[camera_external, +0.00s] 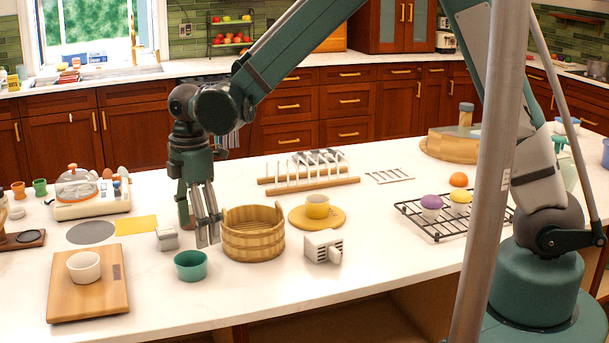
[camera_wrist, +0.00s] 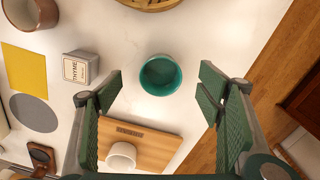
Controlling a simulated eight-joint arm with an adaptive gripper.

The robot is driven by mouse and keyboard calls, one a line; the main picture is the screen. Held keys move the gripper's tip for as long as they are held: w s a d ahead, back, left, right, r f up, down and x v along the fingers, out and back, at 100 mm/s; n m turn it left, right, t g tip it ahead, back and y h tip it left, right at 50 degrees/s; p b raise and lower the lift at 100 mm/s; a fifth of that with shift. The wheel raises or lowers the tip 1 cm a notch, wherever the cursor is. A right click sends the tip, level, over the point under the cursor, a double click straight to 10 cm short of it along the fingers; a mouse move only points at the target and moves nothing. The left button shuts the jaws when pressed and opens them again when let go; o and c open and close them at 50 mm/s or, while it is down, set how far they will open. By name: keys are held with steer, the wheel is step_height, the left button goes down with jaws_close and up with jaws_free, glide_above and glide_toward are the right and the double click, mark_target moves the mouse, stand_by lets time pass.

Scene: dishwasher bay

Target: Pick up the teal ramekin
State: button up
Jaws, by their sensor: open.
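The teal ramekin (camera_external: 191,265) stands upright on the white counter, in front of and left of the wooden tub. In the wrist view the teal ramekin (camera_wrist: 161,75) lies ahead of and between my spread fingers, and it looks empty. My gripper (camera_external: 206,230) points down above the counter, just behind the ramekin in the external view. In the wrist view my gripper (camera_wrist: 160,88) is open, with nothing between its fingers and no contact with the ramekin visible.
A wooden tub (camera_external: 253,236) stands close to the right of the ramekin. A small thyme box (camera_external: 167,239) is behind it. A wooden board (camera_external: 65,300) with a white ramekin (camera_external: 84,266) lies to the left. The counter in front of the ramekin is clear.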

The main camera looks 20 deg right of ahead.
mark_target(191, 262)
steer(key=shift+s+a+f+n, duration=0.3)
steer(key=shift+s+a+f, duration=0.15)
steer(key=shift+a+f, duration=0.35)
steer(key=shift+f, duration=1.2)
steer(key=shift+f, duration=0.1)
steer(key=shift+a+f, duration=0.15)
steer(key=shift+f, duration=1.1)
steer(key=shift+a+f, duration=0.15)
steer(key=shift+f, duration=1.1)
steer(key=c, duration=1.1)
